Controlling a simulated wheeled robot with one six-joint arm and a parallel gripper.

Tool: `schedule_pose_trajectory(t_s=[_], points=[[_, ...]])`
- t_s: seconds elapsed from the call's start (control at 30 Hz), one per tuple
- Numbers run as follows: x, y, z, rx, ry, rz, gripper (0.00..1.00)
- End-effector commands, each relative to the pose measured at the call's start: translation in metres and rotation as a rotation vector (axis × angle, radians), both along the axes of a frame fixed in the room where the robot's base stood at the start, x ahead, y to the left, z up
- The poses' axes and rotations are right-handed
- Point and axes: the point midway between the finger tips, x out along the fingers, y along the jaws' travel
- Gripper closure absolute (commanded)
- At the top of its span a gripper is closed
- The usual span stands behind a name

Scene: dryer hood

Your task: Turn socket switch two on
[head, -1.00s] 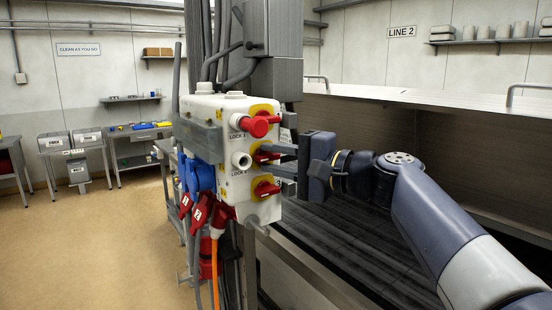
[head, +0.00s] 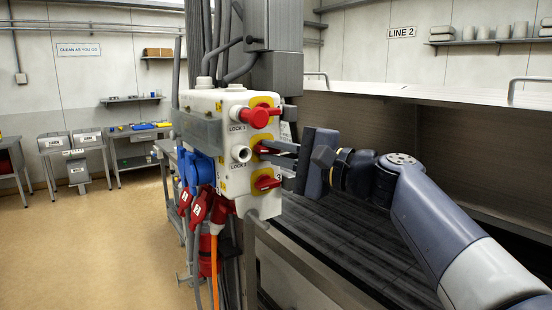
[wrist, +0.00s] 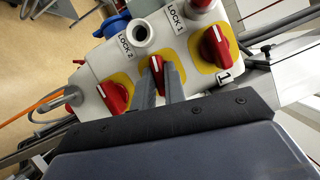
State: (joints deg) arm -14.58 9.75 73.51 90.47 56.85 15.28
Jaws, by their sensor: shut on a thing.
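The white socket box (head: 204,104) hangs on the column and carries a vertical row of three red rotary switches on yellow plates. The middle switch (wrist: 156,63) has its red handle between my gripper's fingers, with its white mark visible in the wrist view. My gripper (head: 263,150) is shut on this handle. In the wrist view the gripper (wrist: 160,78) has one finger on each side of it. The top switch (wrist: 217,46), beside a "1" label, and the bottom switch (wrist: 113,97) are free of the fingers.
A red knob (head: 254,118) sticks out at LOCK 1, and a white round lock (head: 240,154) sits below it. Red plugs (head: 200,207), blue sockets (head: 202,168) and cables hang at the box's left. A metal hood and bench lie behind my arm.

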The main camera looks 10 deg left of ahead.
Motion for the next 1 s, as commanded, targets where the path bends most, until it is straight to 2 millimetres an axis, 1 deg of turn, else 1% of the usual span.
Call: schedule_pose_trajectory(t_s=[0.03, 0.07, 1.0], points=[[-0.0003, 0.0003, -0.0052, 0.026, 0.031, 0.001, 1.00], [-0.0005, 0.0004, -0.0057, 0.043, 0.050, 0.001, 1.00], [-0.0034, 0.0031, -0.0090, 0.620, 0.730, 0.002, 1.00]])
